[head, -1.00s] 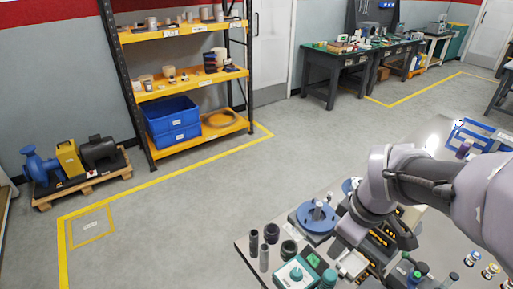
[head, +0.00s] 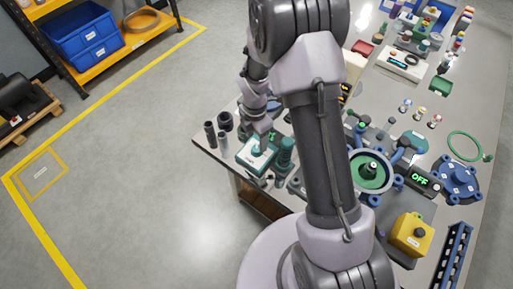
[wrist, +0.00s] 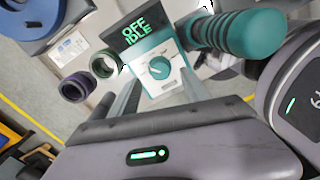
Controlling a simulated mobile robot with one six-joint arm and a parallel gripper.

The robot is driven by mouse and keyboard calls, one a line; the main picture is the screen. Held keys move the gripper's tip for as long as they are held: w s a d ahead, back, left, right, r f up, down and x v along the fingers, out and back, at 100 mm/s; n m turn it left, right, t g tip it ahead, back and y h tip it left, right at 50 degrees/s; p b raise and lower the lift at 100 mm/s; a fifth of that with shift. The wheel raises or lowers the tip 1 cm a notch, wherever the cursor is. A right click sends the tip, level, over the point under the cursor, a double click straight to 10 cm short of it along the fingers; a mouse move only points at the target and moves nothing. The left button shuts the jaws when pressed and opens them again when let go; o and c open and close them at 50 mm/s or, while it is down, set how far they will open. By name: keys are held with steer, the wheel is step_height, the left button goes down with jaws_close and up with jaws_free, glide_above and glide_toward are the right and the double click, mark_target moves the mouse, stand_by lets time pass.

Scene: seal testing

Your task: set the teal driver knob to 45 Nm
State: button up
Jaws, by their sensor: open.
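The teal driver knob (wrist: 158,68) is a small round dial on the pale, dial-marked face of a teal box (wrist: 150,30) in the wrist view. The box's display (wrist: 134,34) reads OFF and IDLE in green. The knob's exact setting is too small to read. In the head view the teal box (head: 256,155) sits at the near left corner of the bench. My gripper (wrist: 160,82) is open, its two fingers pointing toward the knob, one on each side of it in the picture. Contact with the knob cannot be told.
A ribbed teal driver handle (wrist: 242,33) stands close on the right of the box. In the head view, dark cylinders (head: 210,134) stand left of the box, and open floor (head: 180,200) lies beyond the bench edge.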

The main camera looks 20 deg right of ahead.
mark_target(257, 148)
step_height(257, 148, down, 4)
steer(key=shift+f+b, duration=0.25)
steer(key=shift+b, duration=0.3)
jaws_close()
